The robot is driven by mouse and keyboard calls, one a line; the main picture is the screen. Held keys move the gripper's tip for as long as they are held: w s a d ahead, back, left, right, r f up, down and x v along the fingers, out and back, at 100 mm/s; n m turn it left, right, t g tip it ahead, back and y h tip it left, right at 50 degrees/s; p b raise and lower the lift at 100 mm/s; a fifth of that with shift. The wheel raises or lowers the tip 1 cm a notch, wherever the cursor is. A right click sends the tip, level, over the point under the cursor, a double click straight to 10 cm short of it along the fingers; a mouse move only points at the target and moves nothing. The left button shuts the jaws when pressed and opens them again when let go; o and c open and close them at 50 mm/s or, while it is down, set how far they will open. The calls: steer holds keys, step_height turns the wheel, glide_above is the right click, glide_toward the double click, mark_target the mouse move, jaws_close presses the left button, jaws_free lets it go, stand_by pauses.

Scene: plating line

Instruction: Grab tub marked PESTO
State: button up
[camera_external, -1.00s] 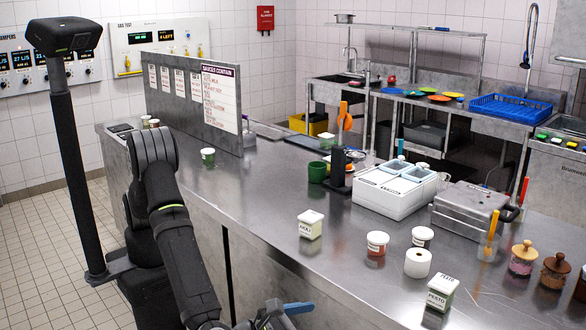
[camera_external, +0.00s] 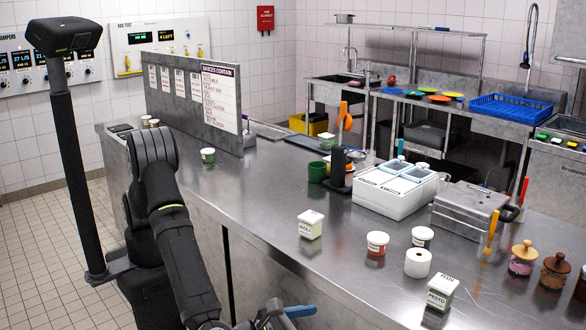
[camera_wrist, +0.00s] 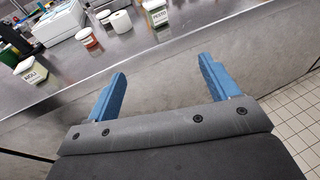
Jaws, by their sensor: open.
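The tub marked PESTO (camera_external: 440,295) is a small squarish tub with a white lid and a green-and-white side, upright near the counter's front edge at the lower right. In the wrist view the PESTO tub (camera_wrist: 156,14) is at the top, beyond my fingers and partly cut by the frame edge. My gripper (camera_wrist: 165,85) has two blue fingers spread wide with nothing between them. It is in front of the counter's side panel, apart from the tub. In the external view only part of my gripper (camera_external: 290,312) shows at the bottom edge.
Wooden-lidded jars (camera_external: 523,258) stand at right. The steel counter (camera_external: 330,285) is clear at its front left.

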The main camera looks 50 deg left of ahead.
steer(key=n+g, duration=1.5)
steer(key=n, duration=0.7)
glide_toward(442, 291)
steer(key=w+a+r, duration=0.2)
steer(key=a+r, duration=0.2)
steer(key=x, duration=1.7)
steer(key=shift+w+d, duration=0.1)
steer(key=shift+w, duration=0.25)
steer(key=shift+c, duration=0.4)
steer(key=shift+r, duration=0.1)
steer(key=c, duration=1.1)
